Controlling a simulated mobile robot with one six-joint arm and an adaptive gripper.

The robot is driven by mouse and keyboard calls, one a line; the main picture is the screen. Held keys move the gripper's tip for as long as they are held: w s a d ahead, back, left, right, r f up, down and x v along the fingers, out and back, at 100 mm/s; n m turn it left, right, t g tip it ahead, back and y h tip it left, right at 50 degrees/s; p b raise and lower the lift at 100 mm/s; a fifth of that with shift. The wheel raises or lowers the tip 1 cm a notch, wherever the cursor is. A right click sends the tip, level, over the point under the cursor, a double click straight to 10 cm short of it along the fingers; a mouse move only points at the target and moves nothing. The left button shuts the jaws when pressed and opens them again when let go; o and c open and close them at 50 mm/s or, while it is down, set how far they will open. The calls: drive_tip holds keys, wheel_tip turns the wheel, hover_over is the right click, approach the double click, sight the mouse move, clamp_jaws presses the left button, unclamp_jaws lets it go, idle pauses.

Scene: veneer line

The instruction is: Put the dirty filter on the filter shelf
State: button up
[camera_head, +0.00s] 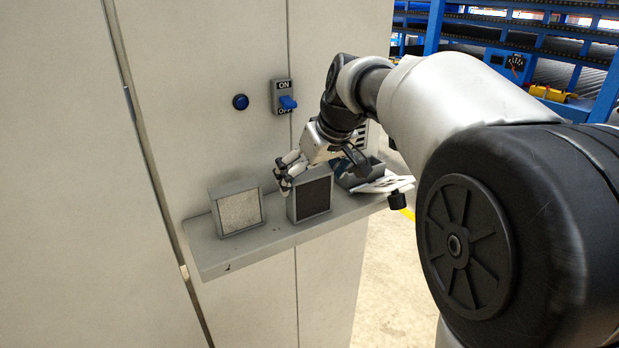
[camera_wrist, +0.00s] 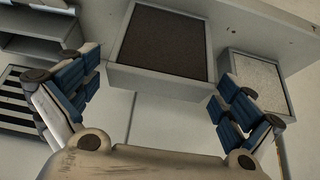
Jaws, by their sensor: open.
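The dirty filter, a grey square frame with a dark brown face (camera_head: 313,197), stands on the grey filter shelf (camera_head: 228,256) near its middle. A clean filter with a pale face (camera_head: 240,211) stands on the shelf to its left. My gripper (camera_head: 286,172) is at the upper part of the dirty filter. In the wrist view the dirty filter (camera_wrist: 163,42) lies ahead of and between the spread blue-padded fingers (camera_wrist: 155,92), with gaps on both sides. The gripper is open and holds nothing. The clean filter shows at the right of the wrist view (camera_wrist: 258,82).
A grey open box (camera_head: 355,178) sits at the shelf's right end, partly behind my arm. A slotted opening (camera_wrist: 15,100) is in the cabinet wall. Blue conveyor racks stand behind right.

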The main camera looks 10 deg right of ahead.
drive_tip(key=p+v, duration=0.1)
drive_tip(key=v, duration=1)
drive_tip(key=s+f+m, duration=0.1)
drive_tip(key=s+f, duration=0.5)
drive_tip(key=s, duration=0.3)
drive_tip(key=s+a+f+m+h, duration=0.1)
drive_tip(key=s+f, duration=0.5)
drive_tip(key=s, duration=0.4)
drive_tip(key=s+f+m+g, duration=0.1)
drive_tip(key=s+f, duration=0.5)
drive_tip(key=s, duration=0.3)
drive_tip(key=shift+s+a+m+h, duration=0.3)
drive_tip(key=shift+s+h, duration=0.1)
wheel_tip(320, 180, down, 15)
drive_tip(key=b, duration=1.5)
